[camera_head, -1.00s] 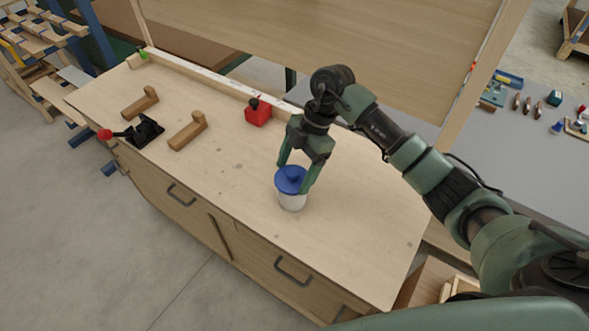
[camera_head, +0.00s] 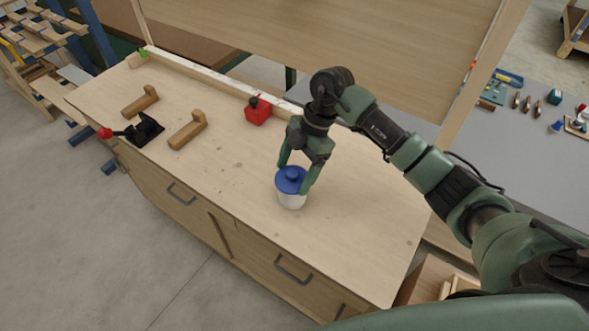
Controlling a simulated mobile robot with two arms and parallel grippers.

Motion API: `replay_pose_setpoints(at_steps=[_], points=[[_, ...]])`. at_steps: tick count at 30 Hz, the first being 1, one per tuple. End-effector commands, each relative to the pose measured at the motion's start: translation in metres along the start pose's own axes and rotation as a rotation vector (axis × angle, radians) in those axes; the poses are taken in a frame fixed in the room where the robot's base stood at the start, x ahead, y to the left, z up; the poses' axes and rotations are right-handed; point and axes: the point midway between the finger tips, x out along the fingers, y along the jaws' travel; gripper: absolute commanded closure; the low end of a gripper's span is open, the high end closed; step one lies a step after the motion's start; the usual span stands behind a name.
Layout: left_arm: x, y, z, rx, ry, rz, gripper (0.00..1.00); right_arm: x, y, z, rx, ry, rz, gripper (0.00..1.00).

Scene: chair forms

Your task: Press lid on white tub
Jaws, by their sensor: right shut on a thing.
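The white tub (camera_head: 292,201) stands upright on the wooden workbench (camera_head: 235,185), right of its middle. The blue lid (camera_head: 291,180), with a small knob on top, sits over the tub's mouth. Whether it is fully seated cannot be told. My right gripper (camera_head: 294,179) reaches down from behind and is shut on the blue lid, one finger at its left side and one at its right. My left gripper is not in view.
Two wooden chair pieces (camera_head: 188,131) and a black clamp with a red knob (camera_head: 135,131) lie at the bench's left. A red block-like container (camera_head: 258,111) stands near the back rail. The bench front is clear.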

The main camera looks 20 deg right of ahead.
Motion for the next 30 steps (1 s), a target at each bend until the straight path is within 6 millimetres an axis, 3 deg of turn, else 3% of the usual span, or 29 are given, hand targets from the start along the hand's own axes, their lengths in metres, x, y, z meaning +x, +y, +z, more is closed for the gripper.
replay_pose_setpoints(at_steps=[14, 15, 17, 30], points=[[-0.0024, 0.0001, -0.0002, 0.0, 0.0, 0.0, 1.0, 0.0001, 0.0003, 0.0004, 0.0, 0.0, 0.001, 0.6], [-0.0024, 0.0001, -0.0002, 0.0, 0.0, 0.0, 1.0, 0.0001, 0.0003, 0.0004, 0.0, 0.0, 0.001, 0.19], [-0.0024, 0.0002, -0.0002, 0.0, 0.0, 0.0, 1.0, 0.0001, 0.0003, 0.0004, 0.0, 0.0, 0.001, 0.03], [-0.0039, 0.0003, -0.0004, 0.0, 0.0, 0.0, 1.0, -0.0013, 0.0002, -0.0003, 0.0, 0.0, 0.001, 0.0]])
